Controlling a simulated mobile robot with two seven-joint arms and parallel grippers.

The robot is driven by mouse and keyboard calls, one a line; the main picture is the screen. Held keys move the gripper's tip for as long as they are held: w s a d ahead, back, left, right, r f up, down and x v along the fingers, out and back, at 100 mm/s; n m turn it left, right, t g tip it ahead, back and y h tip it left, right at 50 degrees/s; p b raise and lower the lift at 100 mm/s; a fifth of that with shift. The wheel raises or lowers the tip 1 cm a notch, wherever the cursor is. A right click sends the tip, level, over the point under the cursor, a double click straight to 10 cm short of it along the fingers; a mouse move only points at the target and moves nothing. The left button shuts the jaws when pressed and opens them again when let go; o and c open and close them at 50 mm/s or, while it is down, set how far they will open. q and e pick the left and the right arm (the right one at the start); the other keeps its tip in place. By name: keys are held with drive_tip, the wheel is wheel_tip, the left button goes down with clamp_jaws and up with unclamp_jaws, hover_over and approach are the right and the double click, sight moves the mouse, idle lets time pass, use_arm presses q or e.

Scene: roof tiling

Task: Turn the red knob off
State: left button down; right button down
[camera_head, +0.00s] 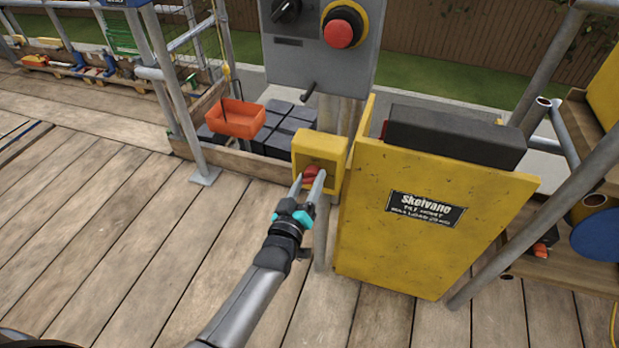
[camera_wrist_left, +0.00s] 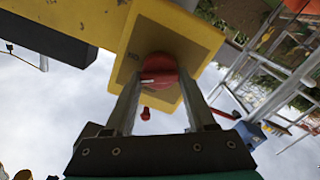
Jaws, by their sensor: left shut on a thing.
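The red knob (camera_head: 311,173) sits on the face of a small yellow box (camera_head: 331,146) beside the yellow hoist panel. My left gripper (camera_head: 311,176) reaches up to the box, with its fingers on either side of the knob. In the left wrist view the knob (camera_wrist_left: 158,72) shows between the two fingers of the left gripper (camera_wrist_left: 157,88), with a white pointer mark on it. The left gripper is shut on the knob. My right gripper is not in view.
A grey control box (camera_head: 322,45) with a red mushroom button (camera_head: 340,30) and a black rotary switch (camera_head: 285,10) stands above. The yellow hoist panel (camera_head: 432,215) is close on the right. An orange tray (camera_head: 236,119) and dark tiles lie behind left. The plank deck in front is clear.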

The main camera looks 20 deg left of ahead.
use_arm(q)
drive_tip(key=n, duration=0.6)
drive_tip(key=shift+a+f+n, duration=0.1)
drive_tip(key=shift+f+n, duration=0.05)
drive_tip(key=shift+n, duration=1.05)
drive_tip(key=shift+f+n, duration=0.1)
drive_tip(key=shift+n, duration=0.9)
drive_tip(key=shift+n+b, duration=0.4)
drive_tip(key=shift+n, duration=0.5)
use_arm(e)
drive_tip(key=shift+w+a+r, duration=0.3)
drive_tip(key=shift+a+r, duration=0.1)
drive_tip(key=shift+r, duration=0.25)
